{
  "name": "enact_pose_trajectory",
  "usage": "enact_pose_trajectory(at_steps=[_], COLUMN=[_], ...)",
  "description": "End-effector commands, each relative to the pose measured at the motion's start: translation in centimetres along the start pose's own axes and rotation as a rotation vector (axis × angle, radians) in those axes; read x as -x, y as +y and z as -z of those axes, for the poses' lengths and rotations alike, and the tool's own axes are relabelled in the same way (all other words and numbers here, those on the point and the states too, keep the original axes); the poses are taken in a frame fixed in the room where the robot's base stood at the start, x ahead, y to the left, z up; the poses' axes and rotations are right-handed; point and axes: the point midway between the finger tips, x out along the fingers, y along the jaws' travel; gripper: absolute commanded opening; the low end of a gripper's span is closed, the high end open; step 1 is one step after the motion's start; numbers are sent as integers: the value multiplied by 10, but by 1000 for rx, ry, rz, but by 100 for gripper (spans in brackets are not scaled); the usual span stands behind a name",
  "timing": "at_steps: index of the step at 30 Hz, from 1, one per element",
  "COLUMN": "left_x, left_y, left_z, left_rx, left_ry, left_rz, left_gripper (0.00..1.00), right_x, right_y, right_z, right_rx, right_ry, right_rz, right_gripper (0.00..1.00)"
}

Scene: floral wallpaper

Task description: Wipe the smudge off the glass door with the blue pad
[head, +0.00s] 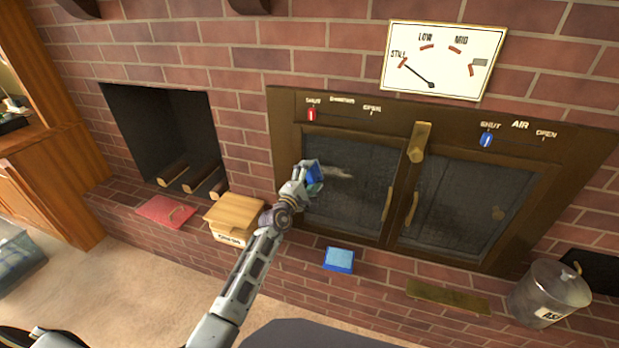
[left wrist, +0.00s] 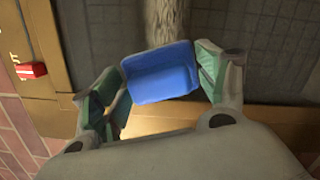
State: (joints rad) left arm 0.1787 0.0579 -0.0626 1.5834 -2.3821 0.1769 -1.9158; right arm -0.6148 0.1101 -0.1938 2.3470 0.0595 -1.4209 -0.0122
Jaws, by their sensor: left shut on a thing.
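The blue pad (left wrist: 160,73) is held between the green-padded fingers of my left gripper (left wrist: 158,82), which is shut on it. In the head view my left gripper (head: 312,183) with the pad (head: 313,172) is in front of the left glass door (head: 350,200), near its left edge. A pale grey smudge (head: 339,173) shows on that glass just right of the pad. In the left wrist view the smudge (left wrist: 166,25) runs up from the pad's far edge. I cannot tell whether the pad touches the glass. My right gripper is not in view.
A blue tray (head: 339,260) sits on the brick ledge below the door. A wooden box (head: 235,212) and red mat (head: 166,212) stand left. A metal ash bucket (head: 550,294) is at right. A brass latch (head: 419,142) and handle (head: 387,204) stick out between the doors.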

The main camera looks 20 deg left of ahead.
Motion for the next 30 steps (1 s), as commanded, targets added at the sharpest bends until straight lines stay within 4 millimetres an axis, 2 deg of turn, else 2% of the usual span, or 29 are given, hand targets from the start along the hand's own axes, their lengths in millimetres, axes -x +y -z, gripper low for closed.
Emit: enact_pose_trajectory(at_steps=[24,30], left_x=[-9,-10], left_y=[1,0], left_z=[1,-4], left_rx=[0,0], left_ry=[0,-1], left_rz=[-1,-1], left_gripper=[55,55], right_x=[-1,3], right_y=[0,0], right_z=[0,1], right_rx=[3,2], right_ry=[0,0], right_rz=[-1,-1], right_gripper=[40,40])
